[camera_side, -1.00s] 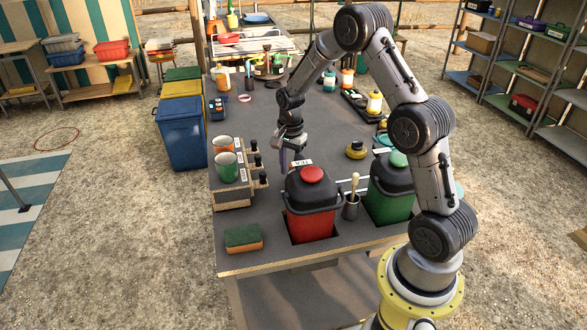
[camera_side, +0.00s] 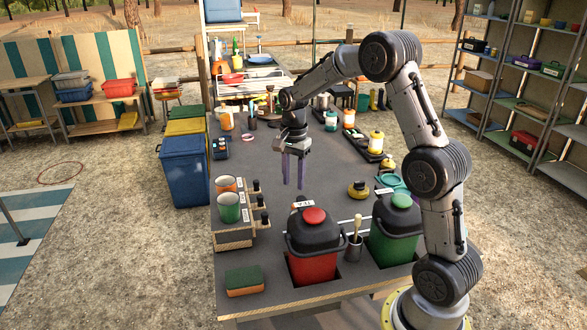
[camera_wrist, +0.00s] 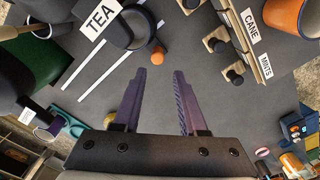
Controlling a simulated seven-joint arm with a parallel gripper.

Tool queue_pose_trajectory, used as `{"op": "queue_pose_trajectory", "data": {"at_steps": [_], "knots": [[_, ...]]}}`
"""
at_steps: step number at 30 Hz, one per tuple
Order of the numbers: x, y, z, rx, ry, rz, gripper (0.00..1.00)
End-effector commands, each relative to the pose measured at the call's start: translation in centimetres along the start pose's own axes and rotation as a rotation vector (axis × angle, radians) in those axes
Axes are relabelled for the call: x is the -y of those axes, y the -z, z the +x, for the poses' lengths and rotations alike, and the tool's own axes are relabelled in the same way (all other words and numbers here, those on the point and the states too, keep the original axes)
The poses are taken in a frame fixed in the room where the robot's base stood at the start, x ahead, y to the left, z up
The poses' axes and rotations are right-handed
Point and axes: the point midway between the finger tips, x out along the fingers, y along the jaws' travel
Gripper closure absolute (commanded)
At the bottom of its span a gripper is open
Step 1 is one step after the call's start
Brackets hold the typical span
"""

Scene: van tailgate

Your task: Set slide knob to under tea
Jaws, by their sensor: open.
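In the wrist view an orange ball knob (camera_wrist: 158,54) sits at the edge of a dark rounded piece (camera_wrist: 132,30), close to two pale rails (camera_wrist: 112,70). I take it to be the slide knob. The white TEA label (camera_wrist: 103,17) is at its upper left. In the side view a label (camera_side: 303,201) shows behind the red canister's black lid, which hides most of the knob's area. My gripper (camera_side: 293,186) points down above the table, behind the red canister. Its two purple fingers are apart and empty, and in the wrist view the gripper (camera_wrist: 166,76) lies just below the knob.
A red canister (camera_side: 312,268) and a green canister (camera_side: 390,248) stand at the near side, with a metal cup (camera_side: 353,247) between them. Cups, black knobs (camera_side: 265,218) and CANE (camera_wrist: 249,22) and MINTS labels are at the left.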

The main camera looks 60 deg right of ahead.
Motion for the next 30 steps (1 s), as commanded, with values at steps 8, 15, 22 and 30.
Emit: {"op": "queue_pose_trajectory", "data": {"at_steps": [8,15,22,30], "knots": [[0.0,0.0,-3.0,0.0,0.001,0.0,0.58],[0.0,0.0,-3.3,0.0,0.0,0.0,0.58],[0.4,-0.9,-4.3,-0.009,0.022,-0.021,0.58],[-2.4,-7.1,-13.1,-0.069,0.192,-0.158,0.58]]}}
